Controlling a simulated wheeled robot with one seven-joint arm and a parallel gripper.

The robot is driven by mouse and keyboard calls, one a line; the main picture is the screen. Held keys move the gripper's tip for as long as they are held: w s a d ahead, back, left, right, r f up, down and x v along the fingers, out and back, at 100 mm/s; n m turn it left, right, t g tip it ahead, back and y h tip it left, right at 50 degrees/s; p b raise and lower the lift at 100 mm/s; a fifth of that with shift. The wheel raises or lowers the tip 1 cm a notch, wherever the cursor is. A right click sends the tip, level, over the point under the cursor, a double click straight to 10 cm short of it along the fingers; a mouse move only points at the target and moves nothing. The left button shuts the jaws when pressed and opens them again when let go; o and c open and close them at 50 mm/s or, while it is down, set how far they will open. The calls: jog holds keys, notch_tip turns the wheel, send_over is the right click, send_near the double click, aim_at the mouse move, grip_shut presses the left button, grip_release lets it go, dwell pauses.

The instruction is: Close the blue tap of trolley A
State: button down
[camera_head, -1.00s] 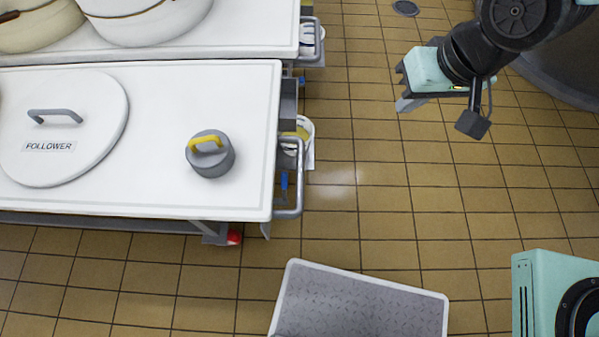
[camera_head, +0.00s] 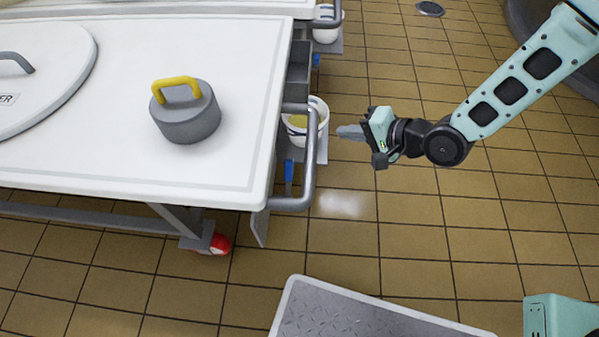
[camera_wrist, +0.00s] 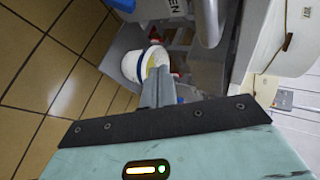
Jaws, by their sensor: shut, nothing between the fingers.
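A blue tap handle (camera_head: 288,172) hangs below the right end of the near white-topped trolley (camera_head: 240,90), behind its grey push bar. A second blue part (camera_head: 316,61) shows at the end of the farther trolley (camera_head: 180,8). No letter A is readable on either trolley. My gripper (camera_head: 341,131) is right of the near trolley's end, pointing left, with its fingers together and empty. It is apart from the blue handle. In the wrist view my fingers (camera_wrist: 158,88) overlap a white bucket (camera_wrist: 136,66) in the picture, and a small blue spot (camera_wrist: 180,100) shows beside them.
A bucket with yellowish content (camera_head: 300,122) stands on a bracket at the trolley's end. The grey push bar (camera_head: 308,165) sticks out there. A grey weight with a yellow handle (camera_head: 186,118) sits on top. A grey platform (camera_head: 350,312) lies in front.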

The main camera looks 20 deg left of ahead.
aim_at(288, 180)
notch_tip(288, 180, down, 12)
jog(key=s+a+m+t+y+b, duration=0.1)
jog(key=m+y+b, duration=0.2)
jog(key=b, duration=0.4)
jog(key=shift+s+f+m+y, duration=0.25)
jog(key=shift+m+y, duration=0.15)
jog(key=shift+m, duration=0.5)
jog(key=shift+a, duration=0.1)
jog(key=b+x, duration=0.6)
jog(key=x, duration=0.4)
jog(key=shift+s+r+b, duration=0.2)
jog(key=shift+s+r, duration=0.1)
jog(key=shift+s, duration=0.3)
jog(key=shift+s+r+b, duration=0.25)
jog(key=shift+s+r, duration=0.05)
jog(key=shift+s, duration=0.35)
jog(key=shift+s+r+b, duration=0.2)
jog(key=shift+s+r, duration=0.1)
jog(key=shift+s, duration=0.3)
jog(key=shift+r, duration=0.1)
